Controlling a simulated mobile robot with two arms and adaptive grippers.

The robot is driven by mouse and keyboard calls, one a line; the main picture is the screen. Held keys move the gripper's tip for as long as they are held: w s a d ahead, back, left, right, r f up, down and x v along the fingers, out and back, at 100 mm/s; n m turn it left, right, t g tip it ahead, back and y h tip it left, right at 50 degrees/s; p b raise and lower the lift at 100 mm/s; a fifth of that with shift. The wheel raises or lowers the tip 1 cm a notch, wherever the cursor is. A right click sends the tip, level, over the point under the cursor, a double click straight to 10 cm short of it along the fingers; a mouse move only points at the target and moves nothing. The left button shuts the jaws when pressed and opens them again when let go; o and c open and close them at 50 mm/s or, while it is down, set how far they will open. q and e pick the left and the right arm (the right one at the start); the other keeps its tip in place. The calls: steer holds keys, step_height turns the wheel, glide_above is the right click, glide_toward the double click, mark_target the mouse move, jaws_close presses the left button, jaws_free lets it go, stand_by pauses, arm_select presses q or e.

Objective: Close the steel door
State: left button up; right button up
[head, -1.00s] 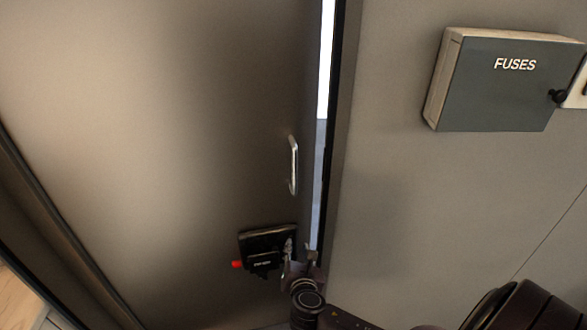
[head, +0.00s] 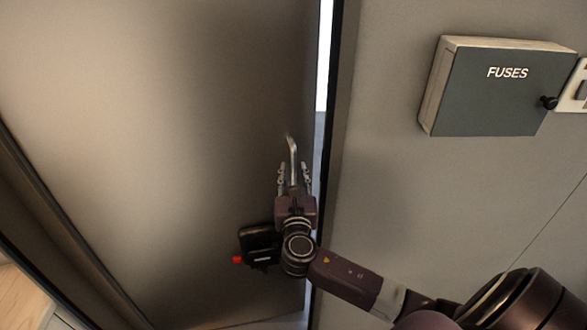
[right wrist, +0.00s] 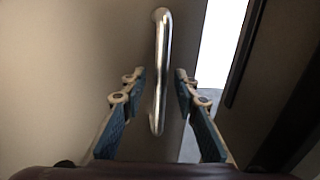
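The steel door (head: 150,130) fills the left of the head view and stands slightly ajar, with a narrow bright gap along its right edge. Its upright metal handle (head: 292,150) is near that edge; the handle also shows in the right wrist view (right wrist: 161,60). My right gripper (head: 294,178) is open, with one finger on each side of the handle's lower part. In the right wrist view the fingers (right wrist: 159,88) show space between them and the handle. A black lock box with a red knob (head: 260,243) is on the door below the handle, partly hidden by my right gripper. My left gripper is out of view.
A grey fuse box (head: 490,90) is mounted on the wall (head: 400,180) right of the door. The dark door frame (head: 334,120) runs between the gap and the wall. A pale surface (head: 20,300) shows at lower left.

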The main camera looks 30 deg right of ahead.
steer(key=shift+w+d, duration=0.25)
steer(key=shift+w, duration=0.05)
steer(key=shift+c, duration=0.6)
jaws_close()
